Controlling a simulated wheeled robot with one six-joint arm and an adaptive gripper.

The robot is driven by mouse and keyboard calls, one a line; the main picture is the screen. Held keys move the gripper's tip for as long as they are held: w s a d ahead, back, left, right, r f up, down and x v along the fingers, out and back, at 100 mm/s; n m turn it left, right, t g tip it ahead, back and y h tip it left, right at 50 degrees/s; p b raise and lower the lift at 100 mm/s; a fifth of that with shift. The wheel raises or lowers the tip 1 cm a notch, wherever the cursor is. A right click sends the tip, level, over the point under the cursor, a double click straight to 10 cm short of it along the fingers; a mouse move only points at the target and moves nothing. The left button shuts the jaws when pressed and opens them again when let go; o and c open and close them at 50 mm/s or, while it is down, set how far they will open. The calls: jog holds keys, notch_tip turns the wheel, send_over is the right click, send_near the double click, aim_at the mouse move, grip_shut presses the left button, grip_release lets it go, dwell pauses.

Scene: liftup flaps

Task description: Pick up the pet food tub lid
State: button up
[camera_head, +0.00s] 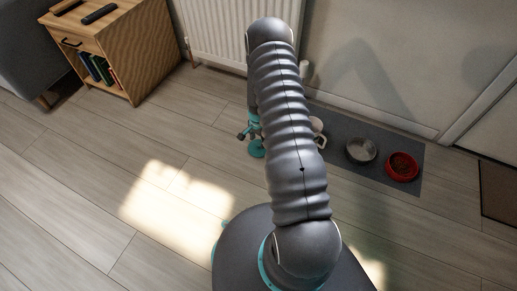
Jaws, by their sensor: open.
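My gripper (249,134) shows just left of my arm, low over the floor near the mat's left end. It is open, and my arm hides part of it. A small teal rounded piece (257,149) shows right below it; I cannot tell whether this is the lid or part of my gripper. A pale object (318,128), perhaps the pet food tub, shows at the right edge of my arm and is mostly hidden behind it. I cannot make out a lid for certain.
A grey mat (340,128) lies along the wall, with a metal bowl (361,150) and a red bowl of food (402,166) on it. A radiator (215,30) is on the back wall. A wooden cabinet (150,50) stands upper left. The floor at left is clear.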

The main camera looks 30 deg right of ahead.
aim_at(258, 145)
jog(key=shift+d+f, duration=0.1)
jog(key=shift+f, duration=1.8)
grip_shut()
jog(key=shift+r, duration=0.1)
